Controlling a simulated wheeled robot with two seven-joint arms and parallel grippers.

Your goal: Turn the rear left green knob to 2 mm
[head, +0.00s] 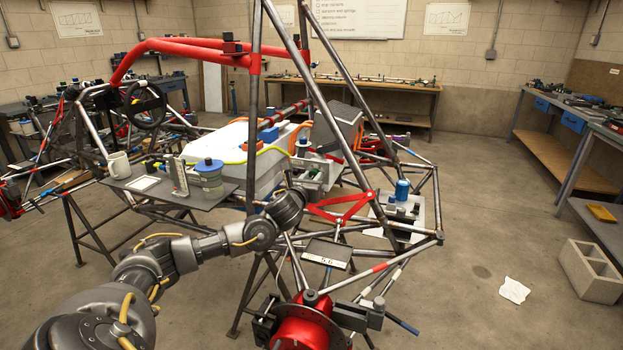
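The tube chassis (373,268) stands on trestles, with a red hub (304,326) at its near corner. I cannot make out a green knob on it for certain. My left arm comes in from the lower left, and its gripper end (297,194) is among the frame tubes, beside the white box on the chassis. The fingers are too small and crowded to tell whether they are open or shut. A small dark-framed panel with a pale face (327,254) lies among the near tubes; its marks are unreadable. My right gripper is not in view.
A side shelf (150,200) holds a mug (118,165), a bracket and a greenish cylinder with a blue top (208,178). A pale tray (414,230) carries a blue can (402,188). Concrete blocks (591,271) and paper (514,290) lie on the floor, right.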

